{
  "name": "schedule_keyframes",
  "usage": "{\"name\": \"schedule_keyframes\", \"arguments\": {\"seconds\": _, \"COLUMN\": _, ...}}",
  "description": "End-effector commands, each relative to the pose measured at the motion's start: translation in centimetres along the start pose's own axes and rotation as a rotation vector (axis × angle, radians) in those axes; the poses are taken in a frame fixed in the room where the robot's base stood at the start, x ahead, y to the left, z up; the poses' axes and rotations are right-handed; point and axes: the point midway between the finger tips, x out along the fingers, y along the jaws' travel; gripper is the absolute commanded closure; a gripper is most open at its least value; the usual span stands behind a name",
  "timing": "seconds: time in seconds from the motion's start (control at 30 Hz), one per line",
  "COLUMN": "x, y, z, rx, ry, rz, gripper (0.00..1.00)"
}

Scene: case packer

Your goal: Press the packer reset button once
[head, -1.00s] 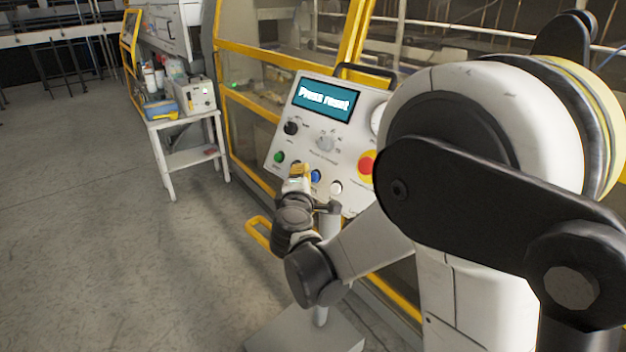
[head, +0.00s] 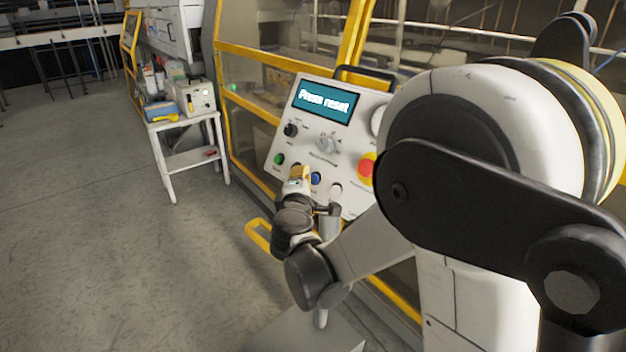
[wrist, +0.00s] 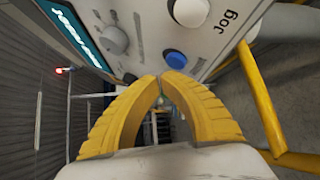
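The packer control panel (head: 308,150) is tilted, with a lit screen (head: 324,100) reading "Press reset". A blue button (head: 316,178) sits low on the panel, between a green button (head: 279,159) and a white button (head: 336,189). In the wrist view the blue button (wrist: 175,59) is just beyond and slightly right of my fingertips, and the white button (wrist: 190,11) is labelled "Jog". My gripper (wrist: 158,77) has its yellow fingertips together with nothing between them. In the head view my gripper (head: 300,170) is in front of the panel's lower part. I cannot tell whether it touches; no "reset" label is readable beside a button.
The panel also has a red emergency stop (head: 367,168), a black knob (head: 291,130) and a grey selector (head: 325,144). A yellow rail (head: 258,236) sticks out below. A white cart (head: 190,160) with boxes stands left. The floor at left is clear.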

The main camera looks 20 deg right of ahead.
Motion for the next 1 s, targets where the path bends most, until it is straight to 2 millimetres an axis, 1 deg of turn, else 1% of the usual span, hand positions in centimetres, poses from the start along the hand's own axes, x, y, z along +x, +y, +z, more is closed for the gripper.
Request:
{"name": "schedule_keyframes", "arguments": {"seconds": 0.27, "x": 0.02, "y": -0.03, "z": 0.02, "rx": 0.000, "ry": 0.000, "rz": 0.000, "gripper": 1.00}}
{"name": "schedule_keyframes", "arguments": {"seconds": 0.53, "x": 0.57, "y": -0.51, "z": 0.42, "rx": 0.000, "ry": 0.000, "rz": 0.000, "gripper": 1.00}}
{"name": "schedule_keyframes", "arguments": {"seconds": 1.0, "x": 0.66, "y": -0.50, "z": 0.49, "rx": 0.000, "ry": 0.000, "rz": 0.000, "gripper": 1.00}}
